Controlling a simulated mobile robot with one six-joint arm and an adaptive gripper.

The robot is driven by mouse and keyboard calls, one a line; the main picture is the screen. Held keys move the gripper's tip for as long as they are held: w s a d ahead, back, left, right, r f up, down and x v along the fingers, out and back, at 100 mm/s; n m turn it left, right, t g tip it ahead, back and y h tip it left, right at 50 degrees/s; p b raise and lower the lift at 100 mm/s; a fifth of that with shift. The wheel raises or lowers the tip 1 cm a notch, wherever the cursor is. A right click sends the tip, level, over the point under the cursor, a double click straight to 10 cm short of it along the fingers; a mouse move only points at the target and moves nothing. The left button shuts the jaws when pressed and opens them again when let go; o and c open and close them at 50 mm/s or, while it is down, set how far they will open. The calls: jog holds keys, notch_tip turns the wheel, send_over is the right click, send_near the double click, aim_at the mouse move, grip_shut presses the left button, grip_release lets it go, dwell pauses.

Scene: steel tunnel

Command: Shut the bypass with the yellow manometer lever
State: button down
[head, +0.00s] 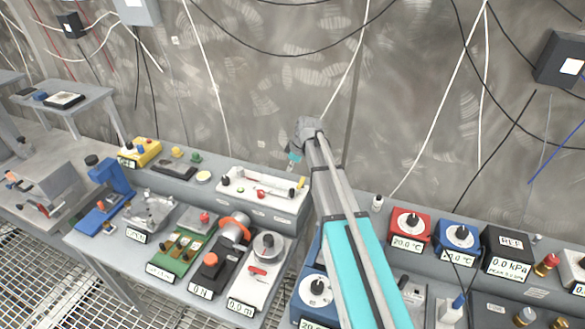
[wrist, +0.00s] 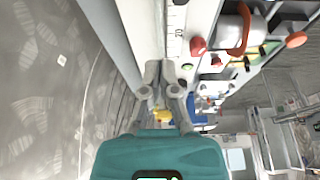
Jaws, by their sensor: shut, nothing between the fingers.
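A white manometer panel (head: 240,190) lies on the raised back shelf of the bench in the head view. It carries a red part and dark knobs. A small yellow piece (head: 301,183), which looks like the lever, stands at its right end; its exact angle is too small to tell. My gripper (head: 292,166) is above and behind the panel's right part, apart from the yellow piece. In the wrist view my gripper (wrist: 160,80) has its fingers together, empty, beside a white strip with a printed scale (wrist: 177,35). I cannot make out the yellow lever there.
An orange-collared device (head: 235,228), a green board (head: 178,252) and a white dial unit (head: 262,262) stand in front of the panel. Red (head: 410,228) and blue (head: 458,238) dial boxes are to the right. The grey wall with hanging cables is close behind.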

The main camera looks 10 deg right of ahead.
aim_at(301, 186)
jog(key=shift+b+x, duration=3.05)
jog(key=shift+x, duration=0.45)
jog(key=shift+s+d+r, duration=0.1)
jog(key=shift+s+d, duration=0.45)
jog(key=shift+d, duration=0.35)
jog(key=shift+s+d+r, duration=0.1)
jog(key=shift+s+d, duration=0.45)
jog(key=shift+d, duration=0.3)
jog(key=shift+a, duration=0.2)
jog(key=shift+d, duration=0.1)
